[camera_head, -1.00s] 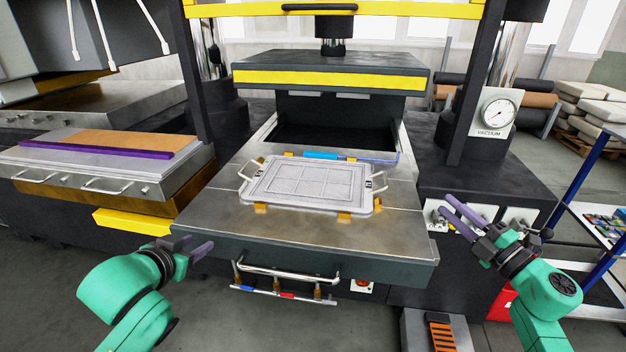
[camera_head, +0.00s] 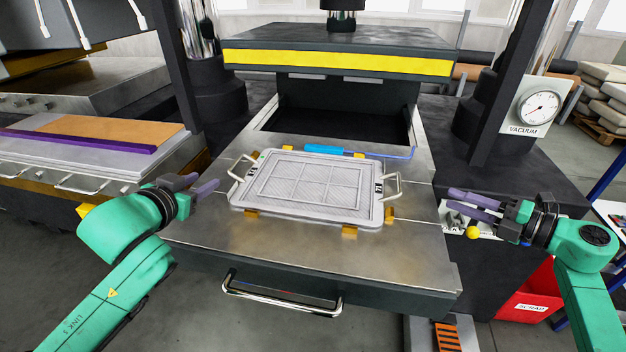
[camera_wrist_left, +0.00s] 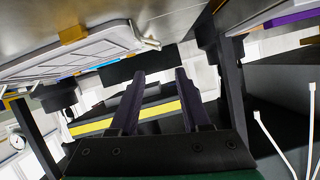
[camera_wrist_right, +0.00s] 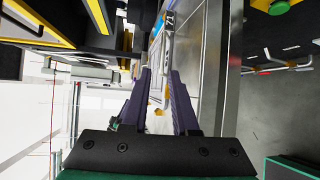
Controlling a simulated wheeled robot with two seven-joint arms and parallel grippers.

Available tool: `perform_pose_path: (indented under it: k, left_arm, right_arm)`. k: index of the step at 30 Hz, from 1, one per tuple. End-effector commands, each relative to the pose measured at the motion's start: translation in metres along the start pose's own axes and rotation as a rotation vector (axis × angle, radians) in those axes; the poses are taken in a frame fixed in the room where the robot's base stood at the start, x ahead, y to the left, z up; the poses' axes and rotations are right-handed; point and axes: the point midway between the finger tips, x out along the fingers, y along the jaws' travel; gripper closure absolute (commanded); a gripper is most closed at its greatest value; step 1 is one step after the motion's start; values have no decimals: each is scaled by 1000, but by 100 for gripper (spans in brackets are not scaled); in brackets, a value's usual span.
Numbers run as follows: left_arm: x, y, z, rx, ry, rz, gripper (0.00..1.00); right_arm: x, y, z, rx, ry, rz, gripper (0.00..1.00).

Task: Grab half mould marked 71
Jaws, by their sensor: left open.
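The half mould (camera_head: 312,188) is a pale grey framed plate with a recessed grid, lying flat on the steel table of the press. It has a wire handle at each end: the left one (camera_head: 240,168) and the right one (camera_head: 397,186). My right gripper (camera_head: 449,199) is open and empty, right of the right handle, with a gap between.
Orange blocks (camera_head: 350,230) stand around the mould's edges, and a blue piece (camera_head: 324,149) lies behind it. The press's yellow-banded upper plate (camera_head: 335,62) hangs behind and above. A bar handle (camera_head: 282,300) juts from the table front. A red scrap bin (camera_head: 525,295) stands at lower right.

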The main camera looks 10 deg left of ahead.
Motion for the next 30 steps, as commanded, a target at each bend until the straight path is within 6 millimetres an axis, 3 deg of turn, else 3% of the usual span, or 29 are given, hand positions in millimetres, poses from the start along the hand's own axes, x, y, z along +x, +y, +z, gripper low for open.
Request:
perform_pose_path:
  k: [5, 21, 30]
  left_arm:
    - [22, -1, -1, -1, 2, -2, 53]
    - [126, -1, -1, -3, 1, -1, 53]
    - [144, 0, 0, 1, 0, 1, 53]
  right_arm:
    - [22, 1, 0, 2, 1, 4, 73]
    - [127, 1, 0, 3, 1, 5, 73]
    - [145, 0, 0, 1, 0, 1, 73]
